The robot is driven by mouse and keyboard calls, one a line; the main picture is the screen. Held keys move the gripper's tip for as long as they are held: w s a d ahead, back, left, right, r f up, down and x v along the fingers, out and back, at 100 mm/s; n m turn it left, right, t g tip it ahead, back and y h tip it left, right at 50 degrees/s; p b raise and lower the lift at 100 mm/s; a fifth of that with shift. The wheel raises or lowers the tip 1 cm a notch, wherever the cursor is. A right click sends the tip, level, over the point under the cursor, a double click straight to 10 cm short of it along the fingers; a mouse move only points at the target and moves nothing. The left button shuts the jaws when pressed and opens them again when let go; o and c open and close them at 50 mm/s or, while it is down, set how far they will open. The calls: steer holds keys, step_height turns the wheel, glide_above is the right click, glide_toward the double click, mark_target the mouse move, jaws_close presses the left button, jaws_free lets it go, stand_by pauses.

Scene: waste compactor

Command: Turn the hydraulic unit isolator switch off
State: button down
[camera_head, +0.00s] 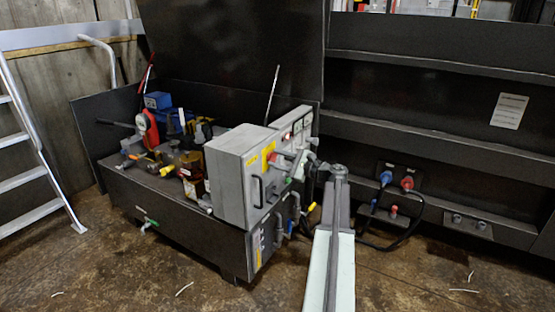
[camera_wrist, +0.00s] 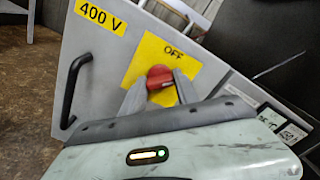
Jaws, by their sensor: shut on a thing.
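The isolator switch is a red rotary knob (camera_wrist: 160,76) on a yellow plate (camera_wrist: 196,63) marked OFF, on the front of a grey electrical box (camera_wrist: 100,50). In the wrist view my gripper (camera_wrist: 160,88) has one finger on each side of the knob and is shut on it. The fingers hide part of the knob and the lower plate, so I cannot tell its exact setting. In the head view the grey box (camera_head: 230,165) stands on the hydraulic unit, and my gripper (camera_head: 288,160) is at its right-hand face.
A black handle (camera_wrist: 72,90) and a yellow 400 V label (camera_wrist: 100,16) are on the box, left of the switch. Pipes and valves (camera_head: 180,160) crowd the unit. Blue and red plugs (camera_head: 398,180) with cables are at the right. A ladder (camera_head: 35,150) stands at the left.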

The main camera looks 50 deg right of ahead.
steer(key=n, duration=0.9)
steer(key=shift+s+d, duration=0.1)
steer(key=shift+n, duration=0.4)
steer(key=c, duration=0.9)
jaws_free()
steer(key=v, duration=0.7)
steer(key=shift+s, duration=0.4)
steer(key=shift+d, duration=0.1)
